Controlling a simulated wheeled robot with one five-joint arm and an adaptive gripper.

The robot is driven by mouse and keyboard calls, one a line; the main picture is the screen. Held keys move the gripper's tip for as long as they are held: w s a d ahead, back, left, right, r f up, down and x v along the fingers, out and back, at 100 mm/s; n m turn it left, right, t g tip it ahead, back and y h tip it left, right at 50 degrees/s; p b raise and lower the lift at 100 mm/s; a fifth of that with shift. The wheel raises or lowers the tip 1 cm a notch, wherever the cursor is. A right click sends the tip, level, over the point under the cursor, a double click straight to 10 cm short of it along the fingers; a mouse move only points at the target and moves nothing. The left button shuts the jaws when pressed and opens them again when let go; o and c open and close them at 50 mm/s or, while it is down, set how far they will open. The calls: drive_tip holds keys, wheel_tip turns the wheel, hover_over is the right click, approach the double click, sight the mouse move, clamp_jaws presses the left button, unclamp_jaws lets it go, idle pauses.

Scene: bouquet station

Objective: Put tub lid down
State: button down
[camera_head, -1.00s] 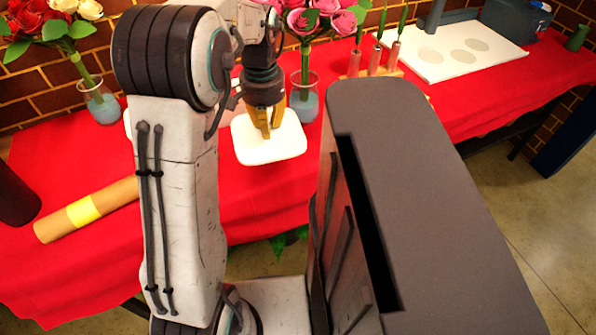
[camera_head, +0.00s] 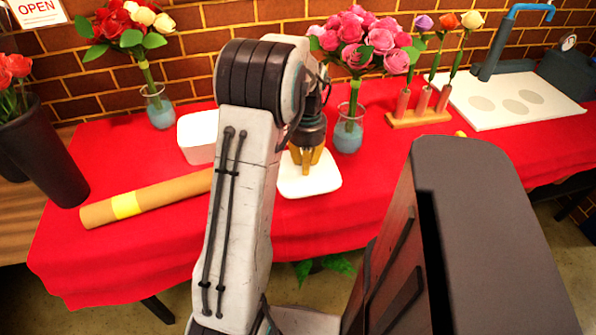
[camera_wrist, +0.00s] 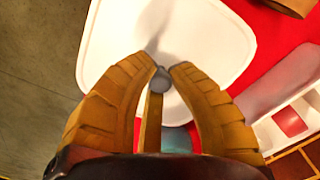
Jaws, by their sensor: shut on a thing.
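The tub lid (camera_head: 315,184) is a white rounded square with a small grey knob, near the front of the red table. My gripper (camera_head: 306,171) is above its middle, fingers pointing down. In the wrist view my gripper (camera_wrist: 166,76) is shut on the knob of the lid (camera_wrist: 190,35). I cannot tell whether the lid touches the cloth. The white tub (camera_head: 197,146) stands left of the lid, partly behind my arm. It also shows at the right of the wrist view (camera_wrist: 262,132), apart from the lid.
A cardboard roll with a yellow band (camera_head: 150,197) lies at the left front. A vase of pink roses (camera_head: 348,135) stands just behind the lid, to the right. A wooden flower rack (camera_head: 420,117) and white board (camera_head: 510,100) are further right. Red cloth is bare between roll and tub.

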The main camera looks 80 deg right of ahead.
sight(298, 171)
drive_tip(key=shift+w+d+f, duration=1.05)
drive_tip(key=shift+w+d, duration=0.1)
drive_tip(key=shift+d, duration=0.05)
drive_tip(key=shift+f, duration=1.95)
drive_tip(key=shift+f+b, duration=0.15)
drive_tip(key=shift+b, duration=0.2)
drive_tip(key=c, duration=1.2)
unclamp_jaws()
wheel_tip(298, 171, up, 12)
drive_tip(key=shift+r+p, duration=0.15)
drive_tip(key=shift+p, duration=0.85)
drive_tip(key=shift+w, duration=0.1)
